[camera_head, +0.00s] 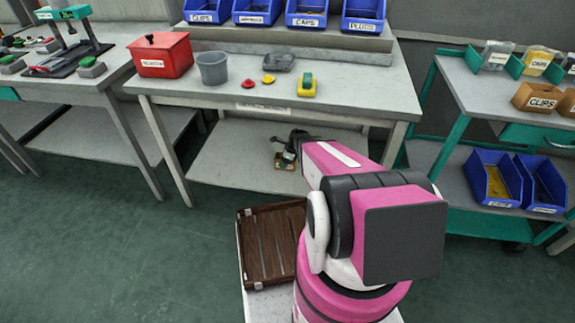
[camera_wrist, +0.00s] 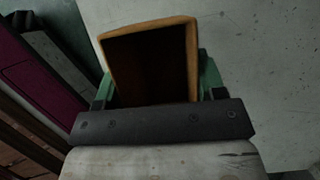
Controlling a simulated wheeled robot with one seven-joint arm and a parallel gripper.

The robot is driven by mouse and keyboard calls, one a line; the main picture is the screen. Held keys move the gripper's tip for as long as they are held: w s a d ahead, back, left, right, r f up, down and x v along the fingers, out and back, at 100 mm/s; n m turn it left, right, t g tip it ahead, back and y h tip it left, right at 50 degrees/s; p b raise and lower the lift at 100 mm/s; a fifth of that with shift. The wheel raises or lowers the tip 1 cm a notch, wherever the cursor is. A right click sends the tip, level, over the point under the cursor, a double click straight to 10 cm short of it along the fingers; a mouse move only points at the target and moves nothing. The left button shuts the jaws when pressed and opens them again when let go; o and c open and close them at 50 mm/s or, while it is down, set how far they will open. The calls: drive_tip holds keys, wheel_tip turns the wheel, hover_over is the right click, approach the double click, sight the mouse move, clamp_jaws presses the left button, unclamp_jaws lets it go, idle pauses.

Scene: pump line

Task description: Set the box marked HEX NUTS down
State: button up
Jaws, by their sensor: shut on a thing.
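A small tan open-topped box (camera_head: 284,162) is at the end of my arm, low in front of the middle workbench. In the wrist view the box (camera_wrist: 150,28) shows its orange-tan rim and dark inside, slightly tilted in the picture. My gripper (camera_wrist: 155,82) is shut on it, with green fingers at its two sides. In the head view my gripper (camera_head: 289,150) is partly hidden by my own arm. Its marking is too small to read. The box appears against the workbench's lower shelf (camera_head: 235,160); I cannot tell whether it touches the shelf.
The workbench top (camera_head: 350,95) carries a red box (camera_head: 161,55), a grey bucket (camera_head: 212,68), a yellow-green item (camera_head: 306,86) and blue bins behind. A green-framed cart (camera_head: 455,165) with bins stands right. A slatted brown tray (camera_head: 270,245) is near my base. The lower shelf's left is clear.

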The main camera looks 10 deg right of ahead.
drive_tip(key=w+d+f, duration=0.2)
drive_tip(key=w, duration=0.1)
drive_tip(key=shift+d+f, duration=0.2)
drive_tip(key=shift+d, duration=0.15)
drive_tip(key=shift+s+f, duration=0.1)
drive_tip(key=shift+f, duration=1.85)
drive_tip(key=shift+f, duration=0.2)
drive_tip(key=o, duration=1)
drive_tip(key=shift+c, duration=0.2)
drive_tip(key=shift+r, duration=0.15)
drive_tip(key=v, duration=1.2)
